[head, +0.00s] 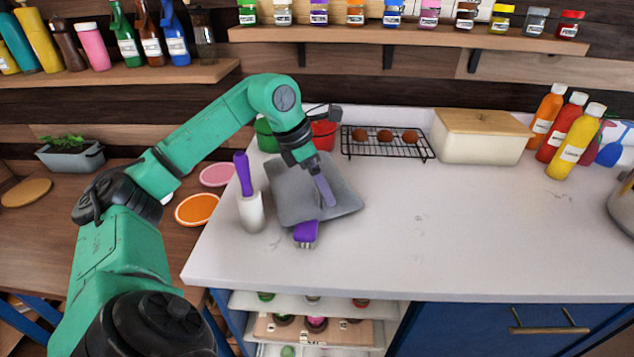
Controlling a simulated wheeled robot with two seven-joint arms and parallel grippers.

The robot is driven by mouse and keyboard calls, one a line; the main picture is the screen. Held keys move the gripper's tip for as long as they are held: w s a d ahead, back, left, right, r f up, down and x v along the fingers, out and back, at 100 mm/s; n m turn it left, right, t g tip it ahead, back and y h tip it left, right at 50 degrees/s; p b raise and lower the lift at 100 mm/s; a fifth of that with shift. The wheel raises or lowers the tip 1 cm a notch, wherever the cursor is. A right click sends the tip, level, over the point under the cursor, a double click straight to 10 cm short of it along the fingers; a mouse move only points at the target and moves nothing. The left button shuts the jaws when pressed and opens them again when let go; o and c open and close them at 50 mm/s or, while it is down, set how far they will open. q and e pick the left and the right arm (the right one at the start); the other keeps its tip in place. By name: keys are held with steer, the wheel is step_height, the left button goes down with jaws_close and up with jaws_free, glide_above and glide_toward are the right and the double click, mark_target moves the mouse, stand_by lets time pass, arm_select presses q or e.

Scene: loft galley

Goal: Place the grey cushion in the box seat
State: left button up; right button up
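A flat, square grey cushion (287,202) lies on the white counter, left of its middle, with its near edge toward me. My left gripper (326,192) reaches down over the cushion's right half. One pale finger shows against the cushion's top; the other is not clear, so I cannot tell whether the gripper is open, shut or touching the cushion. My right gripper is not in view. I see no box seat that I can make out in this view.
A white holder with a purple handle (250,212) stands close left of the cushion. A purple object (306,233) lies at its near edge. Behind are a red pot (324,134), a wire rack (386,146) and a cream bin (482,140). The counter's right middle is clear.

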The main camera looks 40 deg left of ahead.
arm_select(q)
jaws_close()
stand_by(0.3)
